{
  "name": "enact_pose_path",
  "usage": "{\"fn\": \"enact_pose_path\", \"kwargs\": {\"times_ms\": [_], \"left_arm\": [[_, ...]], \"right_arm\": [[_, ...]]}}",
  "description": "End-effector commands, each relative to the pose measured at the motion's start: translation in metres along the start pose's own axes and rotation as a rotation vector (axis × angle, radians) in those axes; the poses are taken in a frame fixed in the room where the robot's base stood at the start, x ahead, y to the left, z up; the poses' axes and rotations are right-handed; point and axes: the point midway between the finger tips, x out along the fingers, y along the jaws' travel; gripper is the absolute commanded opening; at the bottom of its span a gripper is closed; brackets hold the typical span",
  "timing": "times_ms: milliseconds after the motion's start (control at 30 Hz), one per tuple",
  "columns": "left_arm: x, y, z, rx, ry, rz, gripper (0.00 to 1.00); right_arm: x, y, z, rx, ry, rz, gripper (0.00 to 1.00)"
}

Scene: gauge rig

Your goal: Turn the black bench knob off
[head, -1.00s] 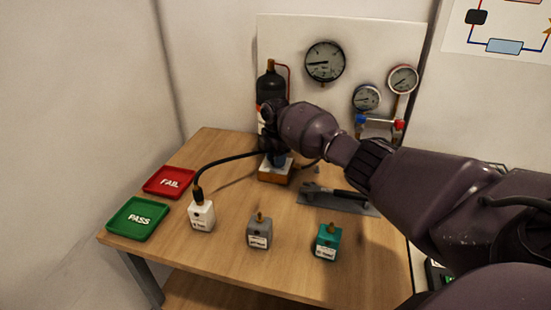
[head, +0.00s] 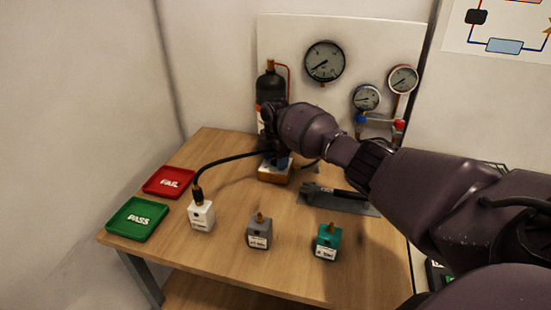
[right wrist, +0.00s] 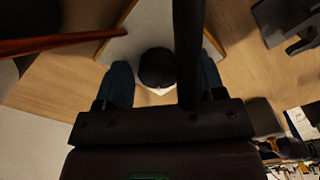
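The black bench knob (right wrist: 157,68) shows in the right wrist view, round and dark, with a small white mark at its lower edge. It sits on a pale-topped block, which in the head view is the small wood-sided box (head: 274,176) at the back of the bench. My right gripper (head: 277,160) is down at this box and hides the knob in the head view. In the right wrist view its two bluish fingers (right wrist: 165,82) stand either side of the knob, open, with a gap at least on the right. My left gripper is in neither view.
A black hose runs from the box to a white block (head: 202,217). A grey block (head: 259,234) and a teal block (head: 327,243) stand in front. Red FAIL (head: 168,182) and green PASS (head: 137,219) trays lie left. A large gauge (head: 324,62) hangs behind.

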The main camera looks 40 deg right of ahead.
Motion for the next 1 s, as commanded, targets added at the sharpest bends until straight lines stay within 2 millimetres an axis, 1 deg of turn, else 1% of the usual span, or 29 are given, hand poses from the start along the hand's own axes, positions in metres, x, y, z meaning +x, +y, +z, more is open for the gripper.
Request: {"fn": "enact_pose_path", "kwargs": {"times_ms": [233,367,467,600,800,900,1000], "left_arm": [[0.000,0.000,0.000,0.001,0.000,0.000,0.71],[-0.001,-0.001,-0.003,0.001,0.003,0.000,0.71],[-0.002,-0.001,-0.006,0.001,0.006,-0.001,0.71],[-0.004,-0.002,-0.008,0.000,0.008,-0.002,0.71],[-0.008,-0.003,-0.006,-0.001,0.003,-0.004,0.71],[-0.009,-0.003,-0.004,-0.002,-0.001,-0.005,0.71],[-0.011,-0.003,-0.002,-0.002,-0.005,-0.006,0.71]], "right_arm": [[-0.002,0.001,0.001,0.001,-0.001,0.003,0.63],[-0.012,0.001,0.001,0.001,-0.001,0.005,0.63],[-0.028,0.001,0.001,0.001,-0.002,0.007,0.63],[-0.054,0.001,0.001,0.001,-0.002,0.007,0.63],[-0.087,0.001,0.001,0.001,-0.001,0.006,0.63],[-0.099,0.000,0.000,0.001,-0.001,0.004,0.63],[-0.105,0.000,0.000,0.000,0.000,0.003,0.63]]}}
